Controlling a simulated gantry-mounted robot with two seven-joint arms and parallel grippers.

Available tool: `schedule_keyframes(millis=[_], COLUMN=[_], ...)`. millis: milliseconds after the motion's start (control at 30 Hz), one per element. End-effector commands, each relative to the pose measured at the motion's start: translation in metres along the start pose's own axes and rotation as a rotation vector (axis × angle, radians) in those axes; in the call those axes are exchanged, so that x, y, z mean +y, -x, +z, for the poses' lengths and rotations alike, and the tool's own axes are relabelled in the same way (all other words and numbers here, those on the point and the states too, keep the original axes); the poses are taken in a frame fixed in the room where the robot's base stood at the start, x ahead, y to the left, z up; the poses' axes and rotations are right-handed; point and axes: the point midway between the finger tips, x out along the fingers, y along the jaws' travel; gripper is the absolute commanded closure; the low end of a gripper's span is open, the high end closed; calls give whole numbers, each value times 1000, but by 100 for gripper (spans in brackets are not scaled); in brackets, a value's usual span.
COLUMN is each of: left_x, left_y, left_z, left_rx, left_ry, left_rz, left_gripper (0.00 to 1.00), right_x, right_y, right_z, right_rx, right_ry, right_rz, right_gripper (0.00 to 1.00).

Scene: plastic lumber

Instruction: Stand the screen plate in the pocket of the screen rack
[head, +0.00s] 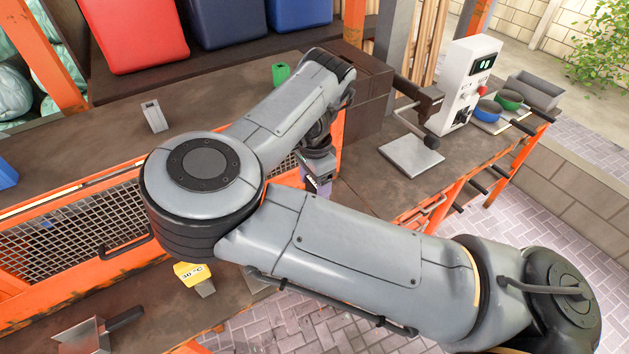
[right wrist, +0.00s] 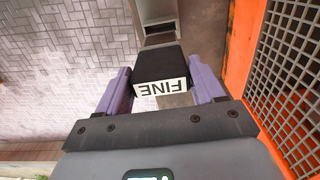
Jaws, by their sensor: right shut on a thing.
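My right gripper (head: 319,186) hangs over the bench's front side, partly hidden by my own arm in the head view. In the right wrist view its purple fingers (right wrist: 160,92) are shut on a black block with a white label reading FINE, which looks like part of the screen plate (right wrist: 158,64). The plate's face is mostly hidden from both cameras. I cannot pick out the screen rack or its pocket with certainty; my arm covers much of the head view. My left gripper is not in view.
An orange mesh panel (right wrist: 290,75) runs close beside the gripper. A grey open box (right wrist: 158,12) lies beyond the held block. A white machine (head: 465,80) stands at the right.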

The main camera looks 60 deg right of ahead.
Motion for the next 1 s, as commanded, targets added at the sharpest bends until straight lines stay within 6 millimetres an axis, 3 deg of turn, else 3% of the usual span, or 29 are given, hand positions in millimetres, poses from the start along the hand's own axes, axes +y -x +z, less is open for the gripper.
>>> schedule_keyframes(millis=[1000], left_x=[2], left_y=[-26], left_z=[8], left_rx=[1], left_ry=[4], left_rz=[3], left_gripper=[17], right_x=[0], right_y=[-42], right_z=[0], right_rx=[0], right_ry=[0], right_rz=[0], right_gripper=[88])
